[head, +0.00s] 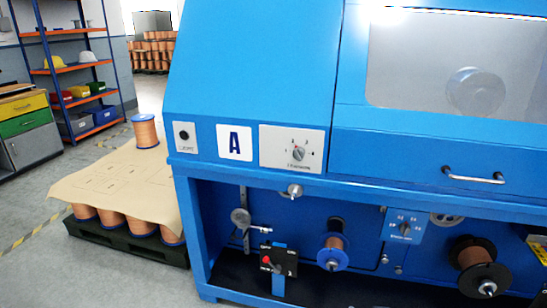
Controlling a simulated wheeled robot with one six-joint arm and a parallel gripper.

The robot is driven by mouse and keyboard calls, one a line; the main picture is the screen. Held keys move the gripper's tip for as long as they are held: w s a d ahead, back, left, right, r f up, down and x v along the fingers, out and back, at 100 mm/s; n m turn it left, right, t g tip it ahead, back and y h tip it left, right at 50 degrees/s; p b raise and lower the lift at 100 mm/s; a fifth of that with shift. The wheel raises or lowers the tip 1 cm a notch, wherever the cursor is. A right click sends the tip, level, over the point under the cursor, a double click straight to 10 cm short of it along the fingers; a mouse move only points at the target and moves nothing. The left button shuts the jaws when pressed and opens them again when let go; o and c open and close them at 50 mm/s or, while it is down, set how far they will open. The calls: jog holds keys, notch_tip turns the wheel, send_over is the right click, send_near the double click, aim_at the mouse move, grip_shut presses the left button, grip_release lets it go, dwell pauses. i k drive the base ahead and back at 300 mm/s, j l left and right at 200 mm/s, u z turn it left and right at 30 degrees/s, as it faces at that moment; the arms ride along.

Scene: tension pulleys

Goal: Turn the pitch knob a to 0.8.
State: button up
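I cannot tell which of these is pitch knob a, or read either setting. My gripper is not in view.
A red-button box (278,261) stands in the machine's lower bay, beside a copper spool (333,252). A larger dark-flanged spool (474,268) is further right.

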aim_at(405, 228)
jog(key=i, duration=0.9)
